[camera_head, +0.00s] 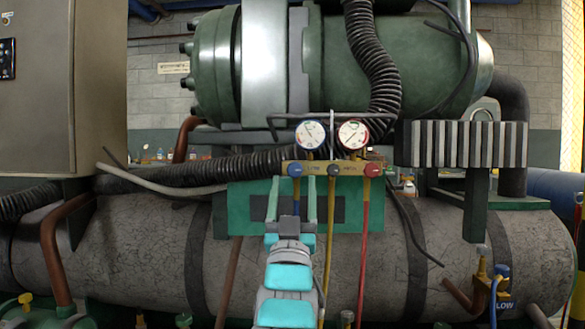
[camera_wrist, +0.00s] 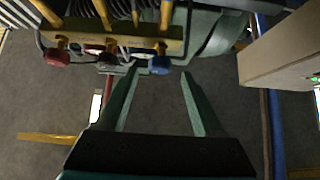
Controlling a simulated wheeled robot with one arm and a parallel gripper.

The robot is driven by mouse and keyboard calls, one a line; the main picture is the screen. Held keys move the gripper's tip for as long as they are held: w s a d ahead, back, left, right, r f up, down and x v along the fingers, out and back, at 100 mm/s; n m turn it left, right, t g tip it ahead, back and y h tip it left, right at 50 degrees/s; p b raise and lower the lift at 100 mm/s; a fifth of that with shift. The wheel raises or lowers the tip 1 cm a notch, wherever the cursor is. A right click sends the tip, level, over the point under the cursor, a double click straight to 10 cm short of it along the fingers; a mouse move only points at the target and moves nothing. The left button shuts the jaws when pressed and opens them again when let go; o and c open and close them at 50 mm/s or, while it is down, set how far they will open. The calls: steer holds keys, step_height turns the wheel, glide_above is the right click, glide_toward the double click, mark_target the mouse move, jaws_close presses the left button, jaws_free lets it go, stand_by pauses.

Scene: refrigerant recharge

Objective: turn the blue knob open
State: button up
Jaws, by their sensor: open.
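The blue knob (camera_head: 295,170) is at the left end of the brass gauge manifold (camera_head: 314,168) in the head view. In the wrist view the blue knob (camera_wrist: 160,65) appears between my fingertips, nearer the left one. My gripper (camera_head: 291,181) is open, its two green fingers pointing at the manifold, with the tips just below the knob in the head view. The gripper (camera_wrist: 160,71) also shows open and empty in the wrist view. I cannot tell whether the tips reach past the knob's face or stop short of it.
A dark middle knob (camera_head: 334,170) and a red knob (camera_head: 372,170) sit on the same manifold. Two gauges (camera_head: 311,134) stand above it. A yellow hose (camera_head: 327,245) and a red hose (camera_head: 363,250) hang below, right of my arm. A grey cabinet (camera_head: 55,90) stands left.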

mark_target(294, 173)
steer(key=shift+y, duration=0.3)
steer(key=shift+p+x, duration=0.3)
steer(key=shift+x, duration=2.3)
jaws_close()
